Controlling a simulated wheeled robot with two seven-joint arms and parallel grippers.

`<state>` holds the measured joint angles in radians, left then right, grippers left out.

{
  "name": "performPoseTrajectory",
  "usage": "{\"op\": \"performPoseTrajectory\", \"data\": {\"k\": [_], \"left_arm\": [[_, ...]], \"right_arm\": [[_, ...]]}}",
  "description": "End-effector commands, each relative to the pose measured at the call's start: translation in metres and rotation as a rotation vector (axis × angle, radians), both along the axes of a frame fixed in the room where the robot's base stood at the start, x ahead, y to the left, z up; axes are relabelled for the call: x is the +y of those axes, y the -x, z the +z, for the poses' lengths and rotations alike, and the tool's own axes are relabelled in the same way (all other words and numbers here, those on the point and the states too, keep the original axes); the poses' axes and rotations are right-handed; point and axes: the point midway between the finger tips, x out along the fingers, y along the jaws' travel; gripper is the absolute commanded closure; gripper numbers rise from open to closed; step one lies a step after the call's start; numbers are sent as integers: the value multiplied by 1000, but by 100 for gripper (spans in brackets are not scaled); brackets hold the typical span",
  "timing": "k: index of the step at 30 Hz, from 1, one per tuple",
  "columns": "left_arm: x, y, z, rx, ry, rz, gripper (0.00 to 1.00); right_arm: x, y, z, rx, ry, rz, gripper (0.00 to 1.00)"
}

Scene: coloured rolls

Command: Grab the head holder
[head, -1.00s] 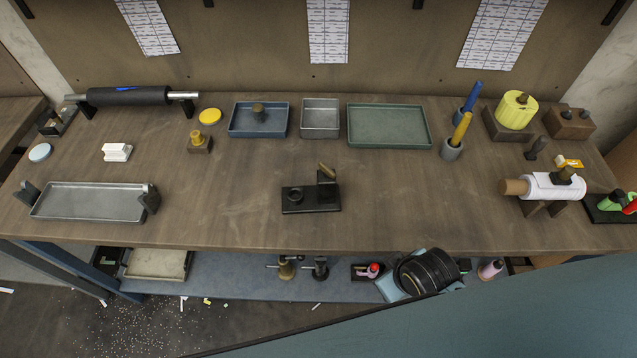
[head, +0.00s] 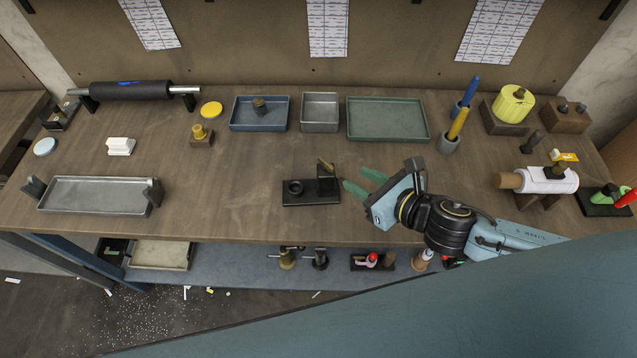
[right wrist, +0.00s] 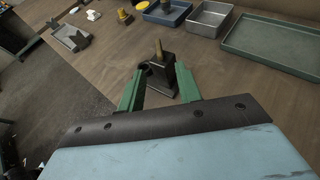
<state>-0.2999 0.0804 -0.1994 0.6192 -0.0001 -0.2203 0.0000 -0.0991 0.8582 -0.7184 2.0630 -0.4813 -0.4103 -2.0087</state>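The head holder appears to be the black stand (head: 311,192) on the middle of the workbench. It has a flat base with a ring on its left and an upright block with a brass-coloured pin on its right. My right gripper (head: 357,180) is just right of the stand, its two green fingers spread apart and empty, pointing at it. In the right wrist view the fingers (right wrist: 158,76) are open, with the stand's upright block (right wrist: 164,82) showing between and beyond them. I see no contact. My left gripper is not in view.
Behind the stand are a blue tray (head: 238,125), a grey metal tray (head: 320,125) and a green tray (head: 388,132). A white roll (head: 550,182) lies on the right. A long metal tray (head: 97,207) is at left. The bench between them is clear.

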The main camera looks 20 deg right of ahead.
Motion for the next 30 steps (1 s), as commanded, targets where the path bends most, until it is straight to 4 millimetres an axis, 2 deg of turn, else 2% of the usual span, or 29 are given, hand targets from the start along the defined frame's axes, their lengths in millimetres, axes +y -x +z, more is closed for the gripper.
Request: {"op": "performPoseTrajectory", "data": {"k": [10, 19, 24, 30], "left_arm": [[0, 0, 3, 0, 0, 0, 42], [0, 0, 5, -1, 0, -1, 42], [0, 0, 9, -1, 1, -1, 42], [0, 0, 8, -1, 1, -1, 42]], "right_arm": [[27, -52, -22, -5, 2, 3, 65], [37, -71, -29, -2, 0, 2, 65], [50, -92, -34, -4, -1, 0, 65], [57, -106, -43, -3, 2, 2, 65]]}}
